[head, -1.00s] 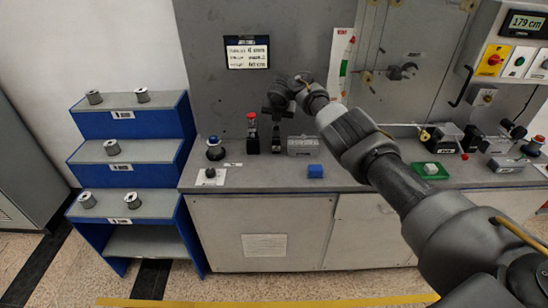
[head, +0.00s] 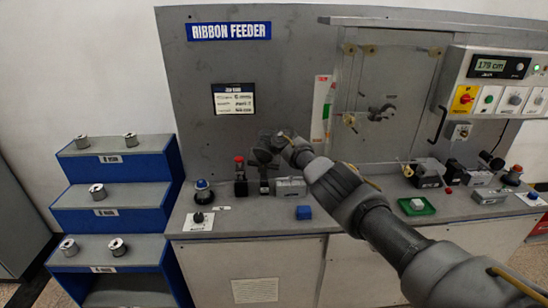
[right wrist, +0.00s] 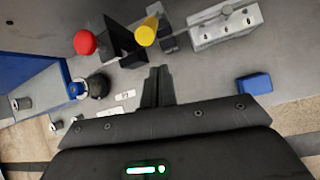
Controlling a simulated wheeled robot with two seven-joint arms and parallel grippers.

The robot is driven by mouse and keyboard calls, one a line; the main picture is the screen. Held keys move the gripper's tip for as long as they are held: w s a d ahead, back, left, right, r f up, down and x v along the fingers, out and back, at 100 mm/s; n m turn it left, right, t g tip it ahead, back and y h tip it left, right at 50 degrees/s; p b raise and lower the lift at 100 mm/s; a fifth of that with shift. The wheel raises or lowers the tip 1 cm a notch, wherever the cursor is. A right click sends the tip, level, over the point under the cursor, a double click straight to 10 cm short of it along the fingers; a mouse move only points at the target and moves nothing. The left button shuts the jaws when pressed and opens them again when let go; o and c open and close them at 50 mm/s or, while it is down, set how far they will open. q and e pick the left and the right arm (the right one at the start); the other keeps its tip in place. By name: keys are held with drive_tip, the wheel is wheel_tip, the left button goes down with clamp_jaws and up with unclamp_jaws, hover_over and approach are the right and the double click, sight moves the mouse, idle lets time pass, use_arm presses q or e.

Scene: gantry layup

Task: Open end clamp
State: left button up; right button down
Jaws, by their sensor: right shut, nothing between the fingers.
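On the bench, a black fixture (head: 240,187) has a red knob (head: 239,160) on top; the red knob also shows in the right wrist view (right wrist: 85,42). Beside it in that view is a yellow knob (right wrist: 147,30) on a dark lever. I cannot tell which of these belongs to the end clamp. My right gripper (head: 262,157) hovers over this spot and hides part of it. In the right wrist view its fingers (right wrist: 158,75) are shut, empty and apart from both knobs. My left gripper is out of view.
A grey block (head: 290,187) and a blue block (head: 303,212) lie to the right. A blue-topped button (head: 202,185) stands left. A green tray (head: 416,206) and other fixtures are further right. Blue steps (head: 118,178) with spools stand left of the bench. The back panel (head: 290,100) rises behind.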

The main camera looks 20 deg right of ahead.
use_arm(q)
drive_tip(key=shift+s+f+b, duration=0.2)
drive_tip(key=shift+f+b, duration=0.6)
drive_tip(key=shift+b, duration=0.45)
use_arm(e)
drive_tip(key=w+r+v, duration=0.1)
drive_tip(key=w+v, duration=0.1)
drive_tip(key=v, duration=0.7)
drive_tip(key=shift+s+r, duration=0.25)
drive_tip(key=shift+r, duration=0.2)
drive_tip(key=shift+w+d, duration=0.1)
drive_tip(key=shift+d, duration=0.05)
